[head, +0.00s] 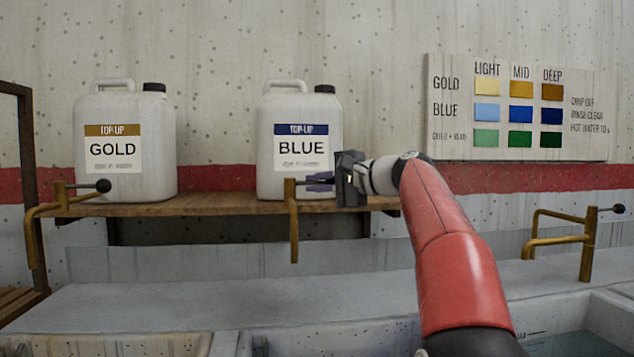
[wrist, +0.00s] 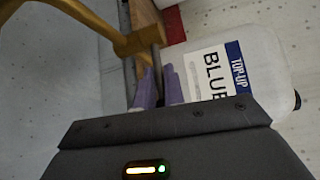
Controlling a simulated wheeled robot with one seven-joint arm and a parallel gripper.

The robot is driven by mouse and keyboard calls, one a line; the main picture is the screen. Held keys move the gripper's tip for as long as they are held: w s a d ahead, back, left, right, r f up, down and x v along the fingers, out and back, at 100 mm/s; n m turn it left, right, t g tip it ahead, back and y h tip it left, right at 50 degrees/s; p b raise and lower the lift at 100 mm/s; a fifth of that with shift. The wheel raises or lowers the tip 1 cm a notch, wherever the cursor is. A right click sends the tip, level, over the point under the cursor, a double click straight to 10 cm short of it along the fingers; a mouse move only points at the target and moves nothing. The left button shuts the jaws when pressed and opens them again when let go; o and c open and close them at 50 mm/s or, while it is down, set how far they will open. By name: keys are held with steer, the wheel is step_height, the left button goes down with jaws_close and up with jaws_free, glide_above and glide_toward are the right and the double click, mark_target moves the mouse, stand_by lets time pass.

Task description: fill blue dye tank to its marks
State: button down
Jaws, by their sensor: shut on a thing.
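The white BLUE top-up jug (head: 300,130) stands on the wooden shelf; its label also shows in the wrist view (wrist: 215,70). In front of it is a brass tap (head: 293,225), whose spout points down over the basin (head: 330,340) below. My gripper (head: 318,183) is at this tap's right side, shut on its dark lever. The wrist view shows the purple fingers (wrist: 162,88) around the lever beside the brass post (wrist: 140,40). The lever's knob is hidden by the gripper. No flow shows below the spout. The basin's level and marks cannot be made out.
A GOLD jug (head: 125,150) stands left, with its own brass tap (head: 50,210). Another tap (head: 570,235) stands right, above a basin of bluish liquid (head: 560,340). A colour chart (head: 520,110) hangs on the wall. My arm hides part of the basins' front.

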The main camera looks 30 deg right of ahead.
steer(key=shift+d, duration=0.3)
steer(key=c, duration=1.7)
jaws_free()
steer(key=shift+w, duration=0.1)
steer(key=shift+c, duration=0.2)
steer(key=shift+o, duration=1.3)
steer(key=shift+w+d+f, duration=0.1)
steer(key=shift+d+f, duration=0.05)
steer(key=b+v, duration=0.1)
steer(key=v, duration=0.6)
steer(key=shift+s, duration=0.4)
